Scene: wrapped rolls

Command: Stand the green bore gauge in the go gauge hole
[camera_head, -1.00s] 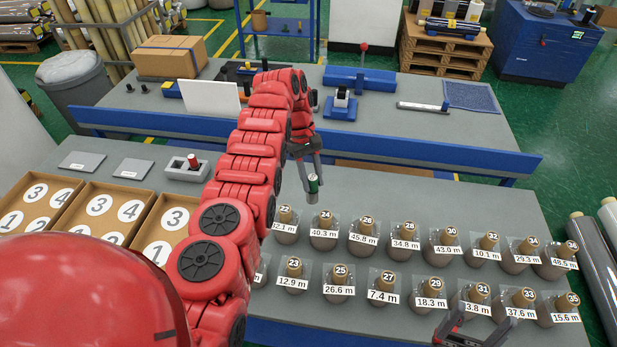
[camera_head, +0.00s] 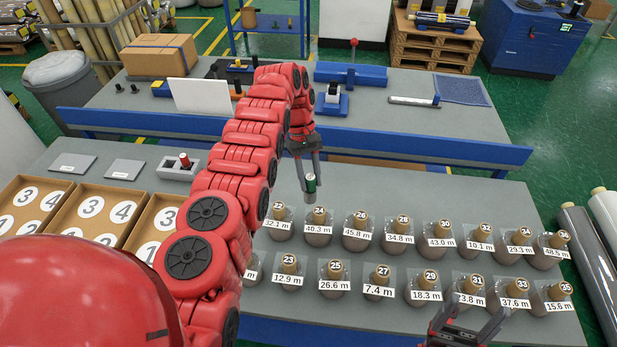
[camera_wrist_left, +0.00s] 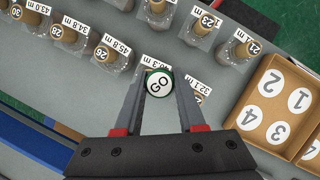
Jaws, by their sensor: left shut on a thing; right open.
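The green bore gauge (camera_head: 310,184) hangs from my left gripper (camera_head: 308,174), with a dark green top and a grey lower part. In the left wrist view its round white top marked GO (camera_wrist_left: 159,84) sits between the fingertips. It is held above the table, just behind the front rows of rolls. The grey gauge block (camera_head: 178,168) stands to the left, with a red-topped gauge (camera_head: 184,160) in one of its holes; another dark hole shows beside it. My arm passes between the block and the gauge. My right gripper (camera_head: 468,322) is open and empty at the bottom right.
Two rows of numbered wrapped rolls (camera_head: 400,237) with length labels stand on the grey table (camera_head: 420,195). Brown boxes (camera_head: 90,212) with numbered circles and two grey plates (camera_head: 124,169) lie at the left. A blue rail (camera_head: 420,148) edges the table behind.

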